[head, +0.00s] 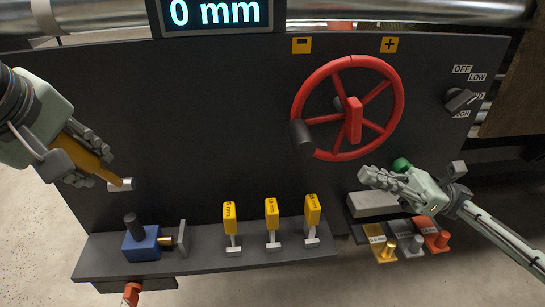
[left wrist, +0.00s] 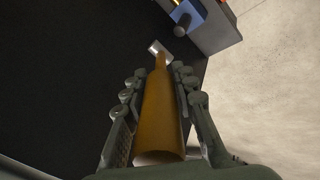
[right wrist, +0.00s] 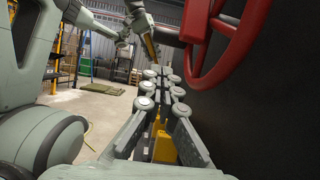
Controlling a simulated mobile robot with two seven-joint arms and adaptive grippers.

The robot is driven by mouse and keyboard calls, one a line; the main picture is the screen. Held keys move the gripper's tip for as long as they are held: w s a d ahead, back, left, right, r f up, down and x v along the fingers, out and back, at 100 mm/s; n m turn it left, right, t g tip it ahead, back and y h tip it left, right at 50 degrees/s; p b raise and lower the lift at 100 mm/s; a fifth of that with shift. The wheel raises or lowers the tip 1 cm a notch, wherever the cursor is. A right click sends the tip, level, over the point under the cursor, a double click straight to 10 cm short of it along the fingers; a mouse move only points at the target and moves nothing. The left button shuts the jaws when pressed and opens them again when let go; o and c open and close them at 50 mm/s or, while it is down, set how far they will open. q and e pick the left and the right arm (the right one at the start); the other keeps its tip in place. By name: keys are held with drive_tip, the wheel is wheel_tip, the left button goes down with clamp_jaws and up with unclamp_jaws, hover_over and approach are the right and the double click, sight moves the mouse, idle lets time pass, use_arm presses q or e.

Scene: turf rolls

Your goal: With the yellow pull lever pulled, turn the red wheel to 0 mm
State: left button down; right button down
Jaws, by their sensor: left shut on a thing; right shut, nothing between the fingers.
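The red wheel (head: 352,107) is mounted on the dark panel, with a dark handle knob (head: 302,135) at its lower left. It also shows in the right wrist view (right wrist: 228,45). The display (head: 215,12) above reads "0 mm". My left gripper (head: 92,167) is shut on the yellow pull lever (head: 90,152) at the panel's left side. The lever lies between its fingers in the left wrist view (left wrist: 161,110). My right gripper (head: 372,178) is shut and empty, below and right of the wheel, apart from it.
A shelf (head: 200,262) below holds a blue block (head: 142,243) and several yellow-tagged pieces (head: 272,213). A rotary switch (head: 459,100) is at the panel's right.

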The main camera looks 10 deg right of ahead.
use_arm(q)
drive_tip(key=shift+d, duration=0.25)
use_arm(e)
drive_tip(key=x, duration=1.1)
drive_tip(key=shift+a, duration=0.15)
drive_tip(key=shift+a+r+y, duration=0.35)
drive_tip(key=shift+r+y, duration=0.4)
drive_tip(key=shift+y, duration=0.4)
drive_tip(key=shift+a+r+y, duration=0.35)
drive_tip(key=shift+r+y, duration=0.35)
drive_tip(key=shift+y, duration=0.45)
use_arm(q)
drive_tip(key=shift+s, duration=0.1)
use_arm(e)
approach(313, 148)
drive_tip(key=w+d+r, duration=0.2)
drive_tip(key=d+r, duration=0.1)
drive_tip(key=d, duration=0.4)
drive_tip(key=shift+d+r, duration=0.3)
drive_tip(key=shift+d, duration=0.1)
drive_tip(key=shift+s, duration=0.15)
